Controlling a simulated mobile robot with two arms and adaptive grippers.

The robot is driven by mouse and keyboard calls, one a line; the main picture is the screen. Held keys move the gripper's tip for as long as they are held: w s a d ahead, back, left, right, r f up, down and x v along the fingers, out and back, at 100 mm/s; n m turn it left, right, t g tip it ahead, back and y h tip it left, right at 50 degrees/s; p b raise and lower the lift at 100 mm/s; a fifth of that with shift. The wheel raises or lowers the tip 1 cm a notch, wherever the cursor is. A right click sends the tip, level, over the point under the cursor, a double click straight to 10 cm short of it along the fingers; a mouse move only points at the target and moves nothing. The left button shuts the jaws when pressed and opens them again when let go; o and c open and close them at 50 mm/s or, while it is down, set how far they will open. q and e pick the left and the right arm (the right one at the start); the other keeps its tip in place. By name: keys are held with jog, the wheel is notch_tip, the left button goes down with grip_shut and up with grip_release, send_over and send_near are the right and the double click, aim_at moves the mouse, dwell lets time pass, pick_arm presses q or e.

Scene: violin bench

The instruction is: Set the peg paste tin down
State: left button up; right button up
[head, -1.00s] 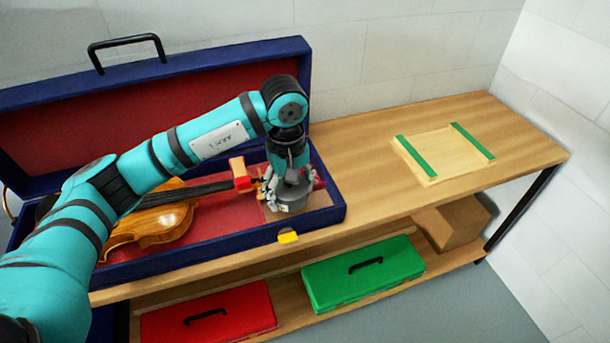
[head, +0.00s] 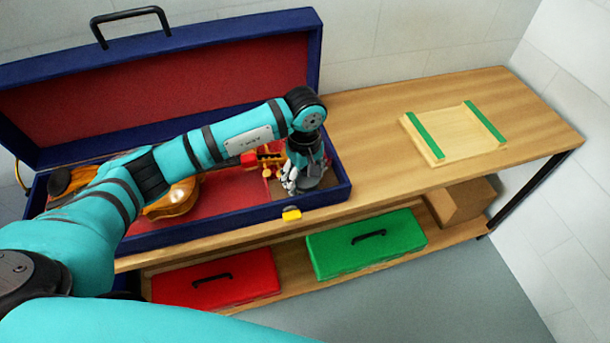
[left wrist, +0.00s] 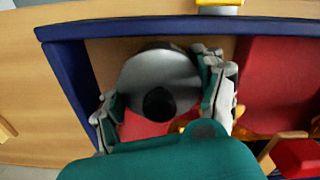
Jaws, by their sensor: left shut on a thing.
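My left gripper (head: 303,184) reaches down into the right end of the open blue violin case (head: 322,205). In the left wrist view its two fingers (left wrist: 163,98) close around the sides of a round grey tin (left wrist: 152,70), the peg paste tin. The tin is inside the case's end compartment, near the blue wall; whether it touches the floor I cannot tell. In the head view the fingers hide most of it. My right gripper is out of view.
The violin (head: 178,200) lies in the case, largely behind my left arm. Red pieces (head: 268,160) sit beside the gripper. A wooden board with green strips (head: 455,132) lies on the bench at right. Red (head: 222,280) and green (head: 365,243) boxes stand on the shelf below.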

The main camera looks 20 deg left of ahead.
pick_arm(q)
jog(key=shift+w+f, duration=0.1)
jog(key=shift+f, duration=0.2)
jog(key=o, duration=1.5)
jog(key=shift+c, duration=0.2)
jog(key=shift+r, duration=0.15)
notch_tip(320, 180, up, 12)
jog(key=shift+r+b, duration=0.1)
jog(key=shift+b, duration=0.9)
